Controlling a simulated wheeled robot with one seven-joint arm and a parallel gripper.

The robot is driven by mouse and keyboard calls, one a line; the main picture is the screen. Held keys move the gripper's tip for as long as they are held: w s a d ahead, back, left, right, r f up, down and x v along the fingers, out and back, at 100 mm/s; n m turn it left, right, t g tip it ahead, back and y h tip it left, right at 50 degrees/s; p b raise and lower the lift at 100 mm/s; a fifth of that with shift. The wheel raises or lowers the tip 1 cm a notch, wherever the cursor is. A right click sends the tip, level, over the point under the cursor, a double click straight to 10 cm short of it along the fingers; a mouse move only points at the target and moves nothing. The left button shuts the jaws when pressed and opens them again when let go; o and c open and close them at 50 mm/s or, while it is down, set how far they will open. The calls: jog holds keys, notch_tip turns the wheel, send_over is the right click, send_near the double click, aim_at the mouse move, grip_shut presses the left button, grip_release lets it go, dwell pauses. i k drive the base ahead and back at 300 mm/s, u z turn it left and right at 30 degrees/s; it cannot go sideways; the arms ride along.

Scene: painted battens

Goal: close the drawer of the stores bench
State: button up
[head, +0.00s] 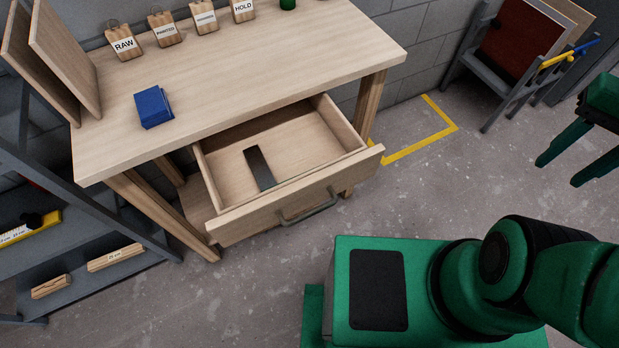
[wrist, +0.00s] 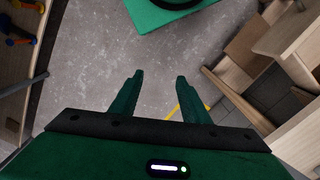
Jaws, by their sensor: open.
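The stores bench (head: 285,55) is a pale wooden table against a grey block wall. Its drawer (head: 320,160) is pulled well out toward the front, with a grey bar handle (head: 309,208) on its front board. A dark flat strip (head: 259,168) lies inside the drawer. My gripper (head: 558,174) is at the right edge of the head view, to the right of the drawer and clear of it. Its green fingers are apart and empty in the wrist view (wrist: 159,77). Wooden bench parts show at the right of the wrist view, partly cut off.
A blue box (head: 153,107) and labelled wooden blocks (head: 124,43) stand on the bench top. A grey shelf rack (head: 75,225) is at the left. A grey rack with panels (head: 515,55) stands back right. Yellow tape (head: 420,146) marks open floor right of the bench.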

aim_at(295, 138)
jog(key=z, duration=0.45)
jog(key=k, duration=0.85)
jog(key=u, duration=0.35)
